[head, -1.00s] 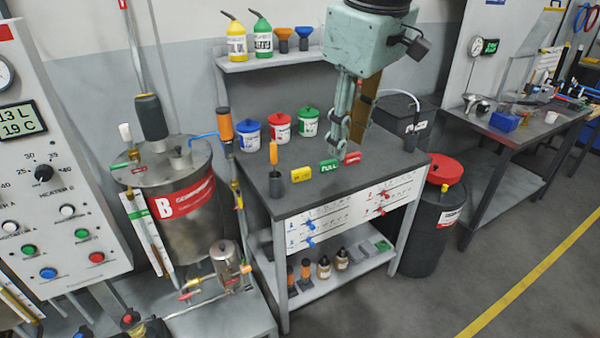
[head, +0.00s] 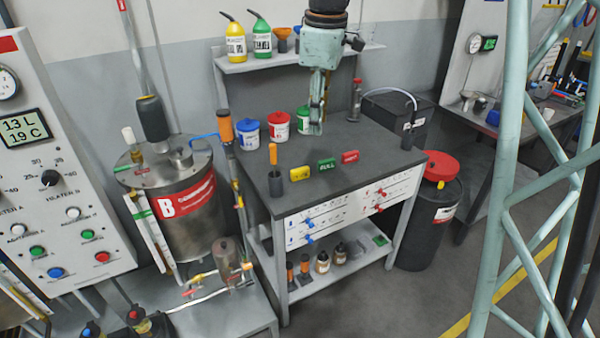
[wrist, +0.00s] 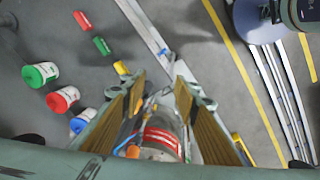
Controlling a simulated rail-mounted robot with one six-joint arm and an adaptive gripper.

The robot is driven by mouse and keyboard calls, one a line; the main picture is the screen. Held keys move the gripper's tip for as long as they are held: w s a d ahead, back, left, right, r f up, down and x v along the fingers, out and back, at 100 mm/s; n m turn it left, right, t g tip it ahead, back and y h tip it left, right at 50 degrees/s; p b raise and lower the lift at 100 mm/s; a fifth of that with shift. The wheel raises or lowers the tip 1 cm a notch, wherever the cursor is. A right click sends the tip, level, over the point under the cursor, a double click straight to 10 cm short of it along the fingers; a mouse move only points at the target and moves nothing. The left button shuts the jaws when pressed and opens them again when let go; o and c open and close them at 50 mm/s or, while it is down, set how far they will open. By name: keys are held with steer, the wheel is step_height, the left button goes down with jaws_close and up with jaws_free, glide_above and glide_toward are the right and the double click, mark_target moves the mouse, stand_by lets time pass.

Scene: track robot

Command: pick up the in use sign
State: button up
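Three small signs lie in a row on the grey workbench (head: 345,197): a yellow one (head: 299,173), a green one (head: 326,169) marked FULL, and a red one (head: 350,157). The yellow one seems to be the in use sign, though its lettering is too small to read surely. In the wrist view the yellow sign (wrist: 121,68) is partly hidden beside a finger, with the green sign (wrist: 102,45) and red sign (wrist: 82,20) beyond. My gripper (head: 316,126) is above the bench, behind the signs and apart from them. In the wrist view my gripper (wrist: 160,98) is open and empty.
Blue (head: 248,131), red (head: 278,125) and green (head: 303,120) lidded tubs stand at the bench's back left. An orange-handled tool in a dark cup (head: 276,182) stands left of the signs. A bottle (head: 355,105) stands at the back. The bench's front middle is clear.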

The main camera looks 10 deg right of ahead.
steer(key=w+f+n+g+p, duration=0.1)
steer(key=w+f+n+p, duration=0.1)
steer(key=w+f, duration=0.35)
steer(key=w+f+n+p, duration=0.1)
steer(key=w+f+n, duration=0.15)
steer(key=w, duration=0.55)
steer(key=n+p, duration=0.3)
glide_above(300, 169)
step_height(300, 169, down, 10)
steer(key=f, duration=0.1)
steer(key=shift+w+n+g, duration=0.15)
steer(key=shift+n+g, duration=0.1)
steer(key=shift+g, duration=0.05)
steer(key=shift+f, duration=0.15)
steer(key=shift+f+b, duration=0.45)
steer(key=shift+f, duration=3.75)
steer(key=shift+f, duration=0.1)
steer(key=shift+f, duration=2.5)
steer(key=shift+c, duration=0.3)
steer(key=c, duration=0.8)
